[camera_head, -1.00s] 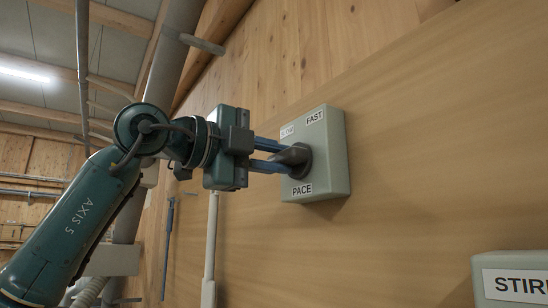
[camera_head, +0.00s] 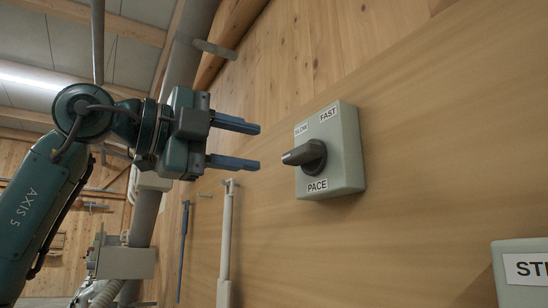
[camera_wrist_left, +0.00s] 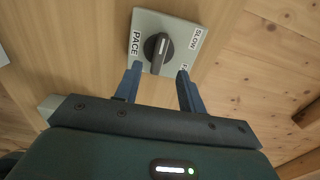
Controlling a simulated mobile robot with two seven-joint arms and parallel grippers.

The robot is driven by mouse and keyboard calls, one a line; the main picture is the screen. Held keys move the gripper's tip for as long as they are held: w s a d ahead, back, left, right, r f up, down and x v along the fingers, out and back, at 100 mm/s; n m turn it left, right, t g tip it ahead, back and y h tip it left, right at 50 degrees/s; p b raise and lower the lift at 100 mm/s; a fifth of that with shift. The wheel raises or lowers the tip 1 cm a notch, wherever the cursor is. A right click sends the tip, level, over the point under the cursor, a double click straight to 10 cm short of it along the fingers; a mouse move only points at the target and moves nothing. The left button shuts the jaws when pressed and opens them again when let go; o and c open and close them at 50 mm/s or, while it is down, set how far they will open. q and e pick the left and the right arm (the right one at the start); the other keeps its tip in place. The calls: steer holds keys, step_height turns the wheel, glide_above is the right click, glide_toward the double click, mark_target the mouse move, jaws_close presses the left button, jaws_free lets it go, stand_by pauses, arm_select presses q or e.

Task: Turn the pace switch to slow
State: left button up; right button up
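The pace switch (camera_head: 305,157) is a dark knob on a grey box (camera_head: 345,150) on the wooden wall. Labels read SLOW at upper left, FAST at upper right and PACE below. The knob's raised bar points left in the head view, on the SLOW side, rather than straight at a label. My left gripper (camera_head: 257,145) is open and empty, left of the knob and apart from it. In the left wrist view the knob (camera_wrist_left: 158,50) lies beyond the two separated fingers (camera_wrist_left: 159,76); a finger partly hides the FAST label. My right gripper is not in view.
A second grey box (camera_head: 520,270) with a cut-off label beginning "ST" is at lower right. A light pipe (camera_head: 226,240) and a thin blue-grey rod (camera_head: 184,250) stand along the wall, below the gripper. The wall between the boxes is clear.

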arm_select(q)
steer(key=v, duration=0.5)
steer(key=shift+s+a, duration=0.1)
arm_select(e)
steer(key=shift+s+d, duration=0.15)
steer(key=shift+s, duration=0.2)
